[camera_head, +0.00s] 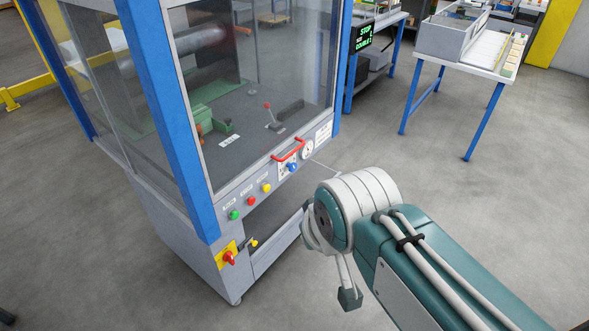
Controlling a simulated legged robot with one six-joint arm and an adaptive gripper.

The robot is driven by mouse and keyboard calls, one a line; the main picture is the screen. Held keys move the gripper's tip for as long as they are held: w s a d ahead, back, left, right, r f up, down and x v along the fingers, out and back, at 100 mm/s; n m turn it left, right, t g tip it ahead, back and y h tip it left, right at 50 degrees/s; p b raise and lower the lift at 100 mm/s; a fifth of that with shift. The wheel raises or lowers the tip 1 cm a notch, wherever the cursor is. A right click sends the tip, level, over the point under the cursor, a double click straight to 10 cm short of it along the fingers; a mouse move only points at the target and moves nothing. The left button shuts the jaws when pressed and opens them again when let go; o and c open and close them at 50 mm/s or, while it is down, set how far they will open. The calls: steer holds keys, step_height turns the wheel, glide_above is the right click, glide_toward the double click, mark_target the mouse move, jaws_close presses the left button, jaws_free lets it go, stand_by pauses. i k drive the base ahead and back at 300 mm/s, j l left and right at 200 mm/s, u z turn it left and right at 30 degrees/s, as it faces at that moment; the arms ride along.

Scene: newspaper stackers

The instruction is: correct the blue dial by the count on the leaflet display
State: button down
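The blue dial (292,167) is small and sits on a white plate on the machine's front panel, below the red handle. The leaflet display (363,37) is a dark screen with green text at the upper middle. It seems to read "STOP" on top and "DOUBLE 1" at the bottom; the middle line is too small to read surely. My gripper (348,293) is mostly hidden behind my wrist; only a dark block on thin links shows below it. It is to the right of and apart from the dial. I cannot see its opening.
The machine has a glass guard (245,90), a red handle (288,150), a round gauge (308,149), green, red and yellow buttons (251,201) and a red-yellow switch (228,258). A blue-legged table (487,62) stands at the upper right. Much floor is clear.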

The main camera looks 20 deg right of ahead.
mark_target(292, 167)
steer(key=k+l+z, duration=0.15)
steer(key=l, duration=0.2)
steer(key=k+l+z, duration=0.1)
steer(key=l, duration=0.3)
steer(key=k+l+z, duration=0.15)
steer(key=l, duration=0.25)
steer(key=k+l+z, duration=0.1)
steer(key=l, duration=0.3)
